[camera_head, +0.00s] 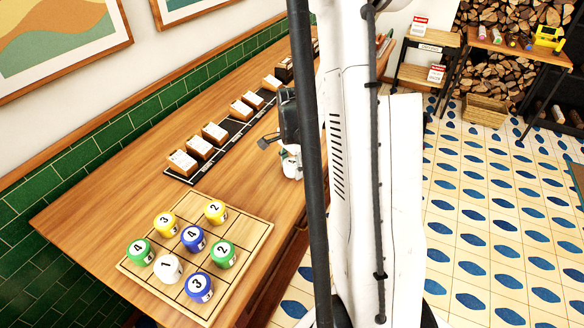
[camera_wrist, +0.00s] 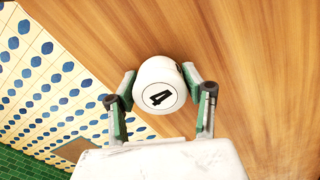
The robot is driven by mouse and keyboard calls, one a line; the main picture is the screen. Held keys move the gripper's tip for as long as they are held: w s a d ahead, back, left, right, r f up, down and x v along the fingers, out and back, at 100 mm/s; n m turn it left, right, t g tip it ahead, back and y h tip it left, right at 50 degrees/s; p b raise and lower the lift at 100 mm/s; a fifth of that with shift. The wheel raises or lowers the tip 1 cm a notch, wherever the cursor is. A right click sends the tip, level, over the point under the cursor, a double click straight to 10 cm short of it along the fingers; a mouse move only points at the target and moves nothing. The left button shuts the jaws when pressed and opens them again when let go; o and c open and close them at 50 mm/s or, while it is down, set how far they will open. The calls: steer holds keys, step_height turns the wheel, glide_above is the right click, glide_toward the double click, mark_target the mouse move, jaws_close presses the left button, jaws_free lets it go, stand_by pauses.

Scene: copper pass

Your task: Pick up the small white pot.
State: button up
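A small white pot with a black 4 on its top (camera_wrist: 160,92) is between the two fingers of my gripper (camera_wrist: 160,90) in the wrist view. The green-lined fingers lie close along both its sides; whether they press on it is unclear. In the head view this white pot (camera_head: 290,161) is near the table's right edge, partly hidden by my arm. Another white pot, marked 1 (camera_head: 168,269), stands on the wooden grid board (camera_head: 243,211) among coloured pots.
Blue, green and yellow numbered pots fill other board squares. A dark strip (camera_head: 208,163) with several small wooden boxes runs along the wall side of the wooden table (camera_head: 120,190). Bare table lies between board and strip. Shelves (camera_head: 431,52) and firewood stand at the far right.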

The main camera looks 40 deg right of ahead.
steer(key=c, duration=0.8)
steer(key=shift+o, duration=0.2)
steer(key=shift+r, duration=0.15)
